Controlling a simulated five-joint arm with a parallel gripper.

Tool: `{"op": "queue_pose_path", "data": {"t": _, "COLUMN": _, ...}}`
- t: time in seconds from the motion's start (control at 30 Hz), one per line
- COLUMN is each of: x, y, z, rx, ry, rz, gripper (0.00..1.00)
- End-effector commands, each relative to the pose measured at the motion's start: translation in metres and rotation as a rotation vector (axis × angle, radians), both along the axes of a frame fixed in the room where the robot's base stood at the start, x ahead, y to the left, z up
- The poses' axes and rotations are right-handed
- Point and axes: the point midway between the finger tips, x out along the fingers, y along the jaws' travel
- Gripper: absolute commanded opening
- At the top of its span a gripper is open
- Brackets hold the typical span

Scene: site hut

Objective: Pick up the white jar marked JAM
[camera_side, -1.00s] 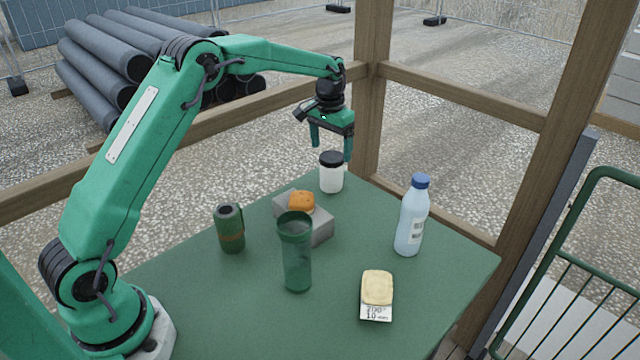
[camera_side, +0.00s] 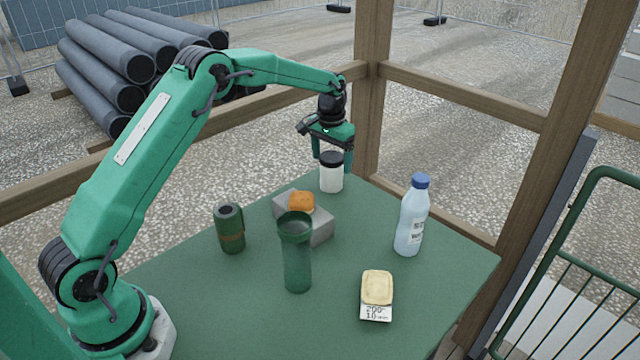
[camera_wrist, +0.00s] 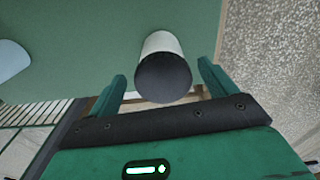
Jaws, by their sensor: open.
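A white jar (camera_side: 331,181) with a black lid stands upright at the far corner of the green table. No marking can be read on the side that shows. My gripper (camera_side: 332,163) is above the jar, pointing down, with its fingers open and at about lid height. In the wrist view the jar (camera_wrist: 161,44) lies between the two open fingertips (camera_wrist: 162,78), with a gap on each side and the dark lid facing the camera. I cannot tell whether either finger touches it.
A grey block (camera_side: 320,232) with an orange item (camera_side: 301,202) on it stands nearer. A dark green canister (camera_side: 230,230), a green tumbler (camera_side: 297,265), a blue-capped bottle (camera_side: 411,220) and a pale yellow block (camera_side: 377,287) with a label are on the table. A wooden post (camera_side: 368,120) rises behind the jar.

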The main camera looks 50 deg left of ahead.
Motion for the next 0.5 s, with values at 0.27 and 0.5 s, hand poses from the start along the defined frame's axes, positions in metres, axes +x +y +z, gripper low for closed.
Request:
{"op": "queue_pose_path", "data": {"t": 0.27, "x": -0.001, "y": 0.003, "z": -0.026, "rx": 0.000, "ry": 0.004, "rz": 0.001, "gripper": 0.84}}
{"op": "queue_pose_path", "data": {"t": 0.5, "x": 0.000, "y": 0.003, "z": -0.048, "rx": 0.000, "ry": 0.002, "rz": 0.000, "gripper": 0.84}}
